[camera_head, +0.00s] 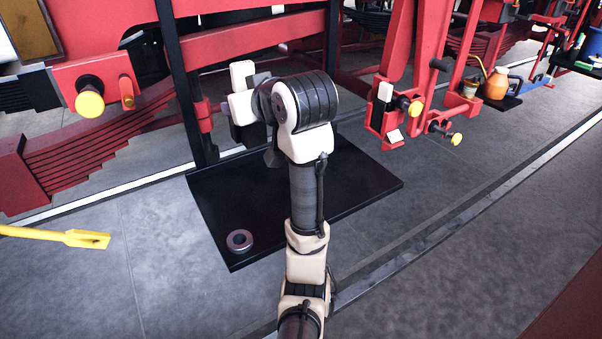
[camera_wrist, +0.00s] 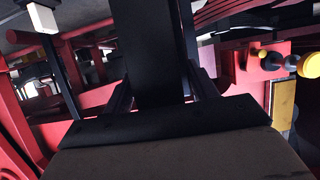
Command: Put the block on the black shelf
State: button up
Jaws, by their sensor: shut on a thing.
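The black shelf (camera_head: 350,190) is a low, flat black board with dark upright posts at its back, in the middle of the head view. My arm reaches over it, and my gripper is largely hidden behind my wrist in that view. In the wrist view my gripper (camera_wrist: 160,82) is shut on a dark block (camera_wrist: 162,45), which stands between the two fingers and runs out of the top of the picture. In the head view a dark shape (camera_head: 248,135) hangs under my wrist above the shelf; I cannot tell whether it is the block or the gripper.
A metal ring (camera_head: 240,240) lies on the shelf's front left corner. Red frames with yellow-capped knobs (camera_head: 90,103) stand left and right of the shelf. A yellow bar (camera_head: 60,236) is at the left. An orange jug (camera_head: 496,83) stands far right. The grey floor in front is clear.

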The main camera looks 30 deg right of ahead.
jog(key=shift+w+d, duration=0.3)
jog(key=shift+w, duration=0.05)
notch_tip(320, 180, down, 20)
jog(key=shift+r+p, duration=0.15)
jog(key=shift+p, duration=0.7)
jog(key=shift+f, duration=0.25)
jog(key=o, duration=1.4)
jog(key=shift+o, duration=0.2)
jog(key=shift+r, duration=0.25)
jog(key=b+v, duration=0.2)
jog(key=v, duration=1)
jog(key=shift+s+f, duration=0.1)
